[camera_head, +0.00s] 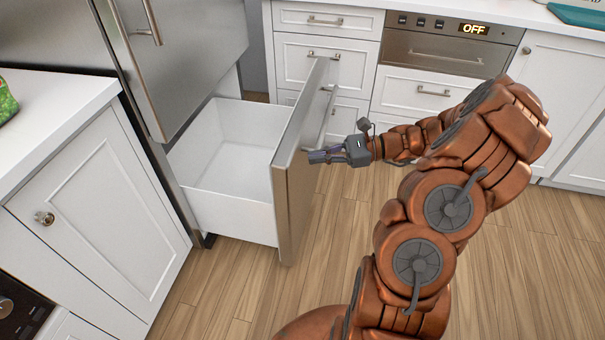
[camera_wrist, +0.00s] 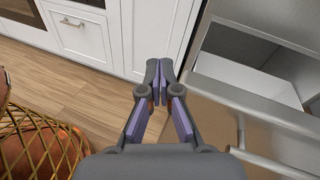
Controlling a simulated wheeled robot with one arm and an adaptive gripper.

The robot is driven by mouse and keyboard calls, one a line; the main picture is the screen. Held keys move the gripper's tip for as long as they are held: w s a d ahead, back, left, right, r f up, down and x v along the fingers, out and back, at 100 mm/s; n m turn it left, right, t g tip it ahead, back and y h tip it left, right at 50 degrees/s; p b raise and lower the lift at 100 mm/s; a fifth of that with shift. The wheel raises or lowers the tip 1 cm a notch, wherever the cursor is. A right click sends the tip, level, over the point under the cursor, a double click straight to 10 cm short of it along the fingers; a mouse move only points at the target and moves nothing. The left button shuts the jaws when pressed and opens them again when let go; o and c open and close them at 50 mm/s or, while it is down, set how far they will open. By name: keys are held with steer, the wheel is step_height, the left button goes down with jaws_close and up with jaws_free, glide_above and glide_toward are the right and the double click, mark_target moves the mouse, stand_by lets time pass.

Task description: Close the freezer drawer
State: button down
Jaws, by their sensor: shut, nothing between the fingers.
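The freezer drawer (camera_head: 225,212) is pulled out from the bottom of the steel fridge. It is a white, empty bin with a steel front panel (camera_head: 298,165) and a bar handle on the outer face. I cannot tell whether the fingertips touch the panel. In the wrist view, the shut fingers (camera_wrist: 160,72) point ahead, with the drawer front (camera_wrist: 255,115) and its handle (camera_wrist: 270,160) to their right and the white bin behind.
The upper fridge door (camera_head: 190,60) is shut above the drawer. A white cabinet (camera_head: 95,210) stands at the left. Drawers and an oven (camera_head: 445,55) reading "OFF" line the back. The wooden floor (camera_head: 540,260) is clear.

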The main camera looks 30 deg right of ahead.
mark_target(293, 160)
steer(key=d+f+m+t+h+b, duration=0.1)
steer(key=d+f+m+t+b, duration=0.4)
steer(key=d+f, duration=0.55)
steer(key=shift+m, duration=0.4)
steer(key=x, duration=1.3)
steer(key=shift+w+r+b, duration=0.25)
steer(key=shift+w+b, duration=0.15)
steer(key=shift+w, duration=0.1)
steer(key=shift+w, duration=0.1)
